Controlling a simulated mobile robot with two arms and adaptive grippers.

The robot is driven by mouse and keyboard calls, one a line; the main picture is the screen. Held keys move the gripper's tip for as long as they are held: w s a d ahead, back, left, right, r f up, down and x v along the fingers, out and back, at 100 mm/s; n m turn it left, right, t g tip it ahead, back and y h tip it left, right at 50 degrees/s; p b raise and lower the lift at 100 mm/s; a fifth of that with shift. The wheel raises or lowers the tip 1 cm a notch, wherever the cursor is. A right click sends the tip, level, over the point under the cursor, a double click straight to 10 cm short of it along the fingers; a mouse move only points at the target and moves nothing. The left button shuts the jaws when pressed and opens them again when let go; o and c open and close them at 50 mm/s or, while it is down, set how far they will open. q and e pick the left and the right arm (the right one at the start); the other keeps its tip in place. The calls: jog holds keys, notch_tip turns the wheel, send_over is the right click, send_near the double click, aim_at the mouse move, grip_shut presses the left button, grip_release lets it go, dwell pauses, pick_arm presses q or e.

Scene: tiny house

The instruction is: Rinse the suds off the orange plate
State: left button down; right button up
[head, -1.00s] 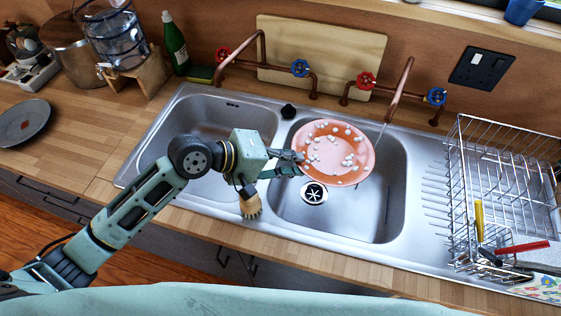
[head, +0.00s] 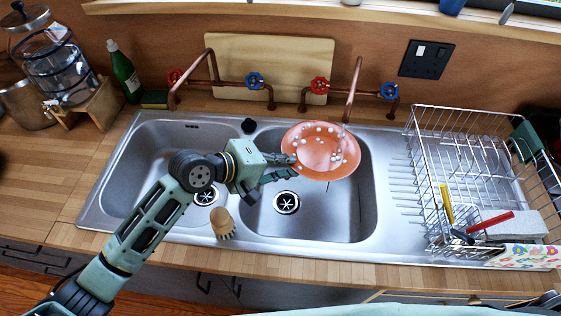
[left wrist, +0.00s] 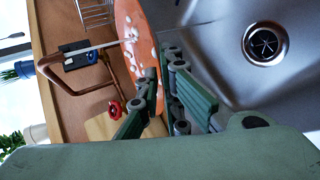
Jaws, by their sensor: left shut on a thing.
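The orange plate (head: 318,163) is held tilted over the right sink basin (head: 335,215), with white suds (head: 330,140) scattered over its face. My left gripper (head: 289,168) is shut on the plate's left edge. In the left wrist view the gripper (left wrist: 160,92) has the plate (left wrist: 126,20) between its fingers, which hide part of it. The right copper tap (head: 354,85) has its spout above the plate's far right edge. A thin stream of water (left wrist: 100,46) runs from it onto the plate. My right gripper is not in view.
The left basin (head: 150,165) is empty. A wire dish rack (head: 470,150) stands at the right. A cutting board (head: 290,60) leans behind the taps. A green bottle (head: 123,72) stands at the back left.

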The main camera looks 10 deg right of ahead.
pick_arm(q)
jog(key=shift+r, duration=0.1)
dwell(0.3)
jog(key=s+a+p, duration=0.2)
jog(key=s+a, duration=0.1)
jog(key=a, duration=0.4)
jog(key=shift+s, duration=0.3)
dwell(1.4)
jog(key=p+v, duration=0.4)
jog(key=v, duration=0.2)
jog(key=shift+r, duration=0.5)
